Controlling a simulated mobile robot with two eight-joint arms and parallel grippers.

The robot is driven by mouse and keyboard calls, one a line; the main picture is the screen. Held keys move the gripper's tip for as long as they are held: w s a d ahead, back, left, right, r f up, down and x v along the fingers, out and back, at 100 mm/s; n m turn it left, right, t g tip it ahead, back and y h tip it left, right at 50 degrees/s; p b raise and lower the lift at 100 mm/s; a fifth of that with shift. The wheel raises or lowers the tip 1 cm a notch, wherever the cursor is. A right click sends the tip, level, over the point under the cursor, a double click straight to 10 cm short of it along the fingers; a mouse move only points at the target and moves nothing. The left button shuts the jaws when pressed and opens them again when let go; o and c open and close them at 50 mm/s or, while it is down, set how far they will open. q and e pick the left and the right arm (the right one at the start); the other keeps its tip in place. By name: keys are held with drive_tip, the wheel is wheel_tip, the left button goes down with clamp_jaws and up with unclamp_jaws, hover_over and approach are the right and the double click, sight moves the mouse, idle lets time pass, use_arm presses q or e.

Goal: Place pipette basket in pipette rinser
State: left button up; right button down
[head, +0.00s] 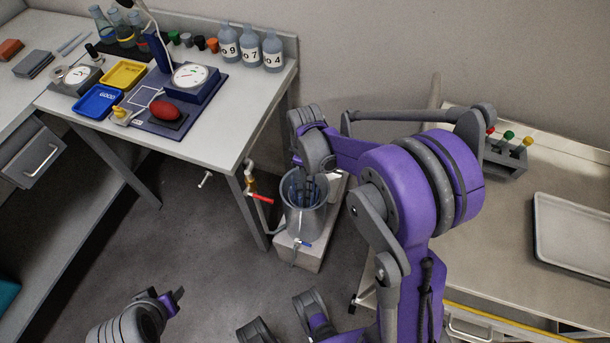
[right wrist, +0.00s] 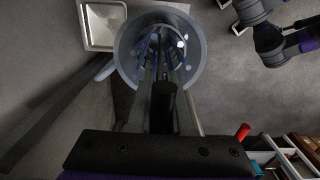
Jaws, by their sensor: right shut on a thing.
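The pipette rinser (head: 303,222) is a grey, see-through cylinder on a light block on the floor, beside the bench leg. In the right wrist view its round rim (right wrist: 122,52) is seen from above. The pipette basket (head: 300,192), dark with blue parts, is inside the rinser's mouth; how deep it sits is hard to tell. My right gripper (head: 310,178) is over the rinser, shut on the basket's upper part, and in the right wrist view the fingers (right wrist: 166,82) reach down into the opening. My left gripper (head: 176,297) is low at the bottom left, away from everything; its jaw opening is unclear.
A red-handled tap (head: 260,198) and hose are close left of the rinser. The left bench (head: 215,125) carries trays, a gauge and bottles (head: 250,45). The floor between is clear.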

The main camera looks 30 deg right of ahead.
drive_tip(key=shift+f, duration=0.75)
